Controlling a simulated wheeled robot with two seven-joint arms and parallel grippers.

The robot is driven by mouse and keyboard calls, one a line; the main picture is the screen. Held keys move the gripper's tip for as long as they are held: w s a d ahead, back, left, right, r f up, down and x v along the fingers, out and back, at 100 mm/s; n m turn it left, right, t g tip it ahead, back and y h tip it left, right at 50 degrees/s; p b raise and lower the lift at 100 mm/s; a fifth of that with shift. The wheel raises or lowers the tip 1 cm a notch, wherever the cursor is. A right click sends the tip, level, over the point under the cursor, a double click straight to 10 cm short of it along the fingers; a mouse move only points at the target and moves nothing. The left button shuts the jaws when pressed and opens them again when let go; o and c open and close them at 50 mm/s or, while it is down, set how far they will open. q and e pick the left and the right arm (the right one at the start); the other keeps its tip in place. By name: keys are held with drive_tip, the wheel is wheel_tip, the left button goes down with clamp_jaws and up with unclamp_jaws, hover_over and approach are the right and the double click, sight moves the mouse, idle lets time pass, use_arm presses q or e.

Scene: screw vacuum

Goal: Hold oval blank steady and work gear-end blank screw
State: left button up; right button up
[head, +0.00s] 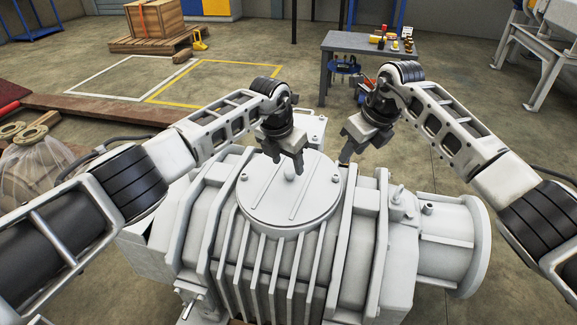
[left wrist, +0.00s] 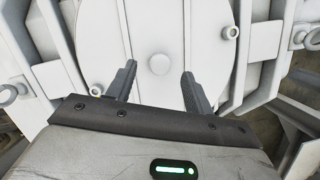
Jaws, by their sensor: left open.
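The oval blank (head: 276,205) is a pale grey round-looking cover on top of the large grey pump (head: 227,250). It has a central knob (head: 289,174) and small screws at its rim. My left gripper (head: 287,164) is open and empty just above the knob. In the left wrist view its two fingers (left wrist: 159,90) stand apart, with the knob (left wrist: 159,64) seen between and beyond them. My right gripper (head: 347,150) points down near the pump's rear edge, right of the cover. Its finger opening is not clear. I cannot tell which part is the gear-end blank.
A round flange (head: 478,245) sticks out at the pump's right end. Ribs and raised bars surround the cover. Behind stands a grey workbench (head: 365,43) with small yellow and dark items. A wooden crate (head: 155,18) is at the back left. The floor between is mostly open.

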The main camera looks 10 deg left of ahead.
sight(290, 177)
use_arm(q)
drive_tip(key=shift+x, duration=1.35)
